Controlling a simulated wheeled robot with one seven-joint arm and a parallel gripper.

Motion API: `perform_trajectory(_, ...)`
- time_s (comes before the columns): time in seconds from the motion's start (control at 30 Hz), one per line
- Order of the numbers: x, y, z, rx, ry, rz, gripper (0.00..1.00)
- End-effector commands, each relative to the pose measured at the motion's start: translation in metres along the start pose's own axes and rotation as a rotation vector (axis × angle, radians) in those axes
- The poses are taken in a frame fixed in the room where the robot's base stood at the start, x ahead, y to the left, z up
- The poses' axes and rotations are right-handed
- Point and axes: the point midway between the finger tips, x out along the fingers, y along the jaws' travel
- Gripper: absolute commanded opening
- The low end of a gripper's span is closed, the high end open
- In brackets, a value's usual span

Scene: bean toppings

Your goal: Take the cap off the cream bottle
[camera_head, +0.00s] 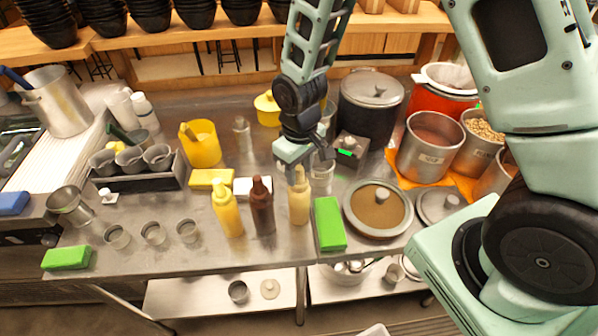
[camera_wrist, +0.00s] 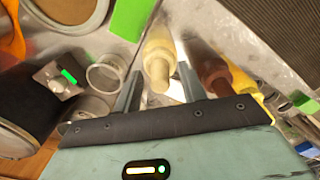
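The cream bottle (camera_head: 299,203) stands upright on the metal counter, at the right end of a row of three squeeze bottles. Its pale pointed cap (camera_head: 299,175) is on top. My gripper (camera_head: 303,163) is right above and behind the cap. In the wrist view my gripper (camera_wrist: 159,80) is open, with one finger on each side of the cream bottle (camera_wrist: 157,45). The cap (camera_wrist: 159,80) shows in the gap, with space visible beside it. I cannot tell exactly how high the fingertips are relative to the cap.
A brown bottle (camera_head: 262,208) and a yellow bottle (camera_head: 226,210) stand close to the left. A clear glass (camera_head: 322,177) stands close behind.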

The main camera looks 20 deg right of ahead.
Motion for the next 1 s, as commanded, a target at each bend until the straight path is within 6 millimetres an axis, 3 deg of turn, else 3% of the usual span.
perform_trajectory(0.03, 0.0, 0.0, 0.0, 0.0, 0.0, 0.0, 0.26)
perform_trajectory(0.1, 0.0, 0.0, 0.0, 0.0, 0.0, 0.0, 0.11)
perform_trajectory(0.57, -0.003, 0.0, 0.0, 0.0, 0.0, 0.0, 0.11)
perform_trajectory(0.77, -0.018, 0.001, -0.001, 0.001, 0.004, 0.0, 0.11)
perform_trajectory(1.0, -0.05, 0.0, -0.001, 0.001, 0.006, 0.0, 0.1)
